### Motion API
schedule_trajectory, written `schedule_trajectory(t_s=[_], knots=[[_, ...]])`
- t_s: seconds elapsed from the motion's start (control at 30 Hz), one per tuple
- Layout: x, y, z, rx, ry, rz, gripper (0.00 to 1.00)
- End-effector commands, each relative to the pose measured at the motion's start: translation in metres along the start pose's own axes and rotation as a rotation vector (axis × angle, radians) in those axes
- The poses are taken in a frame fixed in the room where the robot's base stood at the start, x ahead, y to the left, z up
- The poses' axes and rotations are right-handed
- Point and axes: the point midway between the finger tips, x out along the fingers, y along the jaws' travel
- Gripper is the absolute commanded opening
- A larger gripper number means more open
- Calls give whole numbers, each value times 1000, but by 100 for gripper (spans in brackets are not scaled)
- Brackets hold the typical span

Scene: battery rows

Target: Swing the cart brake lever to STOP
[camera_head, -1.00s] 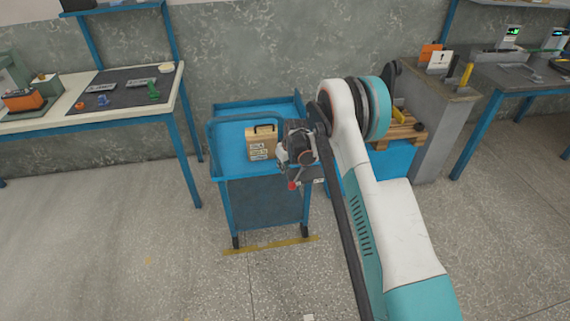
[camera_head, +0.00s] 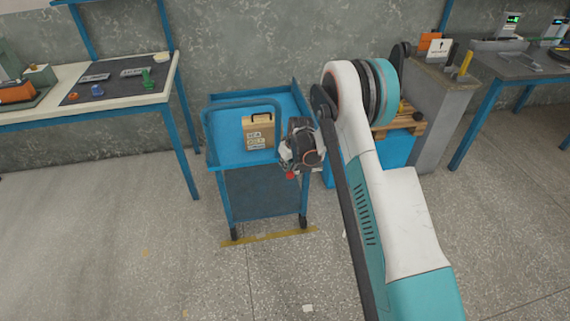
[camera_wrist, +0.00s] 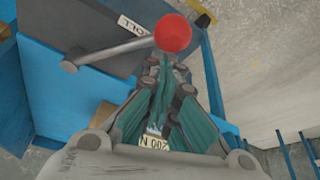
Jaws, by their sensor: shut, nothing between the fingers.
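The brake lever (camera_wrist: 115,52) is a grey rod with a red ball knob (camera_wrist: 172,33), fixed by a pivot to the side of the blue cart (camera_head: 264,192). In the wrist view the rod runs from the pivot at left to the knob at right. A label that seems to read ROLL (camera_wrist: 133,25) is beside the rod; no STOP label is readable. My gripper (camera_wrist: 166,66) is shut and empty, its tips just below the knob in the picture. I cannot tell whether they touch it. In the head view the red knob (camera_head: 290,176) shows below my gripper (camera_head: 302,150).
A tan box (camera_head: 258,131) with a dark handle stands in the cart's tray. A workbench (camera_head: 110,95) with small parts is at left. A grey cabinet (camera_head: 447,115) and another bench (camera_head: 515,75) are at right. The floor before the cart is clear.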

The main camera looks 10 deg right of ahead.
Motion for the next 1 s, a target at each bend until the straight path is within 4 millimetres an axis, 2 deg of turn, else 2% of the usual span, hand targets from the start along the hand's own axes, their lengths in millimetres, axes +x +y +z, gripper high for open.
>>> schedule_trajectory(t_s=[0.57,1.0], knots=[[-5,7,14,-120,-1,-44,0],[-17,32,45,-463,0,-172,0]])
